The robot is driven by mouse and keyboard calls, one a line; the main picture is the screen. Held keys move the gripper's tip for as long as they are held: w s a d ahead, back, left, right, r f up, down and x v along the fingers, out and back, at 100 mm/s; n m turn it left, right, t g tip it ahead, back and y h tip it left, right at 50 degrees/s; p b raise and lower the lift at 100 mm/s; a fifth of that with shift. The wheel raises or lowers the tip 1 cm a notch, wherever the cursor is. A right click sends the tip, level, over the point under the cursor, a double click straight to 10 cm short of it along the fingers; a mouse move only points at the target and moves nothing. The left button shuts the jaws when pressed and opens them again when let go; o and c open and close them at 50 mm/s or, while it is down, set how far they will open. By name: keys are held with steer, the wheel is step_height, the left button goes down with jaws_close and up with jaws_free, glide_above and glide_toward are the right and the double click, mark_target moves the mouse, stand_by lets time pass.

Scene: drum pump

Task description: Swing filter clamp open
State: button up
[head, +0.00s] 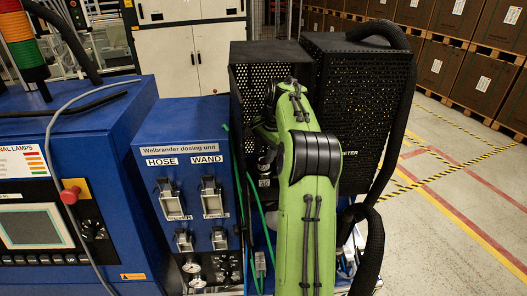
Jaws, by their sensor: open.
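My green arm (308,220) rises from the bottom edge and reaches into the black perforated housing (250,72) right of the blue dosing unit. My gripper cannot be made out; the far end of the arm is hidden behind its own links. A small metallic part with a pale label (264,183) shows just left of the arm, low in the housing. I cannot tell whether it belongs to the filter clamp. The clamp is not clearly seen, and whether it is open or closed cannot be told.
The blue dosing unit (187,130) with HOSE and WAND latches stands on the left. A control panel with a screen (33,228) is farther left. A thick black hose (399,110) runs down the right side. Open floor (450,210) lies to the right, before stacked brown boxes (440,70).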

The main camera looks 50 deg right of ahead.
steer(key=shift+x, duration=1)
steer(key=shift+c, duration=0.4)
steer(key=shift+s, duration=0.1)
jaws_close()
